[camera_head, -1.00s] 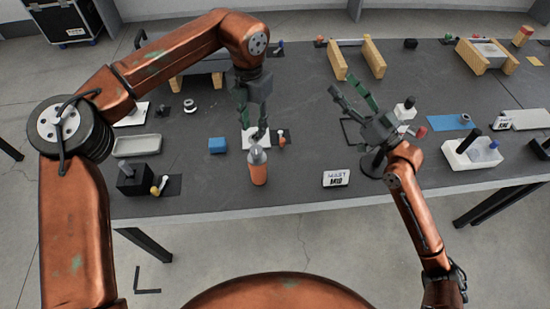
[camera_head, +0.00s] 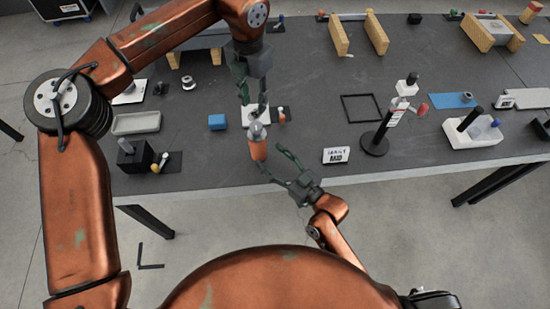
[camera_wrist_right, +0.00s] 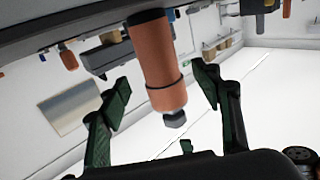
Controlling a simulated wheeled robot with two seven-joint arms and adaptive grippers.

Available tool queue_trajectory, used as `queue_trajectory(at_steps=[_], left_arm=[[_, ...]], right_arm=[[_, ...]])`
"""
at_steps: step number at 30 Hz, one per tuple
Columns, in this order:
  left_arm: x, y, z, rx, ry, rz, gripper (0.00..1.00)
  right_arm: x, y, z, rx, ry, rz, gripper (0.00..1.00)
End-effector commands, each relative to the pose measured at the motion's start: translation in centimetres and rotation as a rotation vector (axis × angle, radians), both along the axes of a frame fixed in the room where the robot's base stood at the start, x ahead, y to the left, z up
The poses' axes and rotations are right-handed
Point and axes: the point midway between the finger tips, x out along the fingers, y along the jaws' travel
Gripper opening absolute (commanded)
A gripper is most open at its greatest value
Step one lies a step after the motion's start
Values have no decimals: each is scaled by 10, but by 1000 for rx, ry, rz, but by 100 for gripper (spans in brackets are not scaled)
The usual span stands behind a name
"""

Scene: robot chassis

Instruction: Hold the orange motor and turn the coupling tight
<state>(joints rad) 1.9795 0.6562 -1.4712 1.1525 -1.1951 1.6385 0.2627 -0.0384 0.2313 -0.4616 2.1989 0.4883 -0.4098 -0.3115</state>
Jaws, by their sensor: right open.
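The orange motor (camera_head: 258,149) stands upright near the table's front edge in the head view, with a grey coupling (camera_head: 256,131) on top. My left gripper (camera_head: 256,112) is above and behind it, pointing down. Its fingertips are close to the coupling; whether they touch or grip anything is unclear. My right gripper (camera_head: 274,160) is open, in front and to the right of the motor, fingers reaching toward it. In the right wrist view, the motor (camera_wrist_right: 158,65) shows between the open fingers, with a dark band and a grey hexagonal end (camera_wrist_right: 175,118).
A black round-based stand (camera_head: 375,144) is further right. A grey tray (camera_head: 136,124) lies on the left.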

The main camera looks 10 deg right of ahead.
Motion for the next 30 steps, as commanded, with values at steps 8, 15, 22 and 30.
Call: queue_trajectory(at_steps=[8,15,22,30], left_arm=[[0,0,0,0,0,0,29],[0,0,0,0,0,0,29],[0,0,0,0,0,0,29],[0,0,0,0,0,0,29]], right_arm=[[34,26,2,3,-3,0,58],[51,40,1,1,-2,0,58],[54,42,1,1,-1,0,58],[54,41,1,1,-2,0,47]])
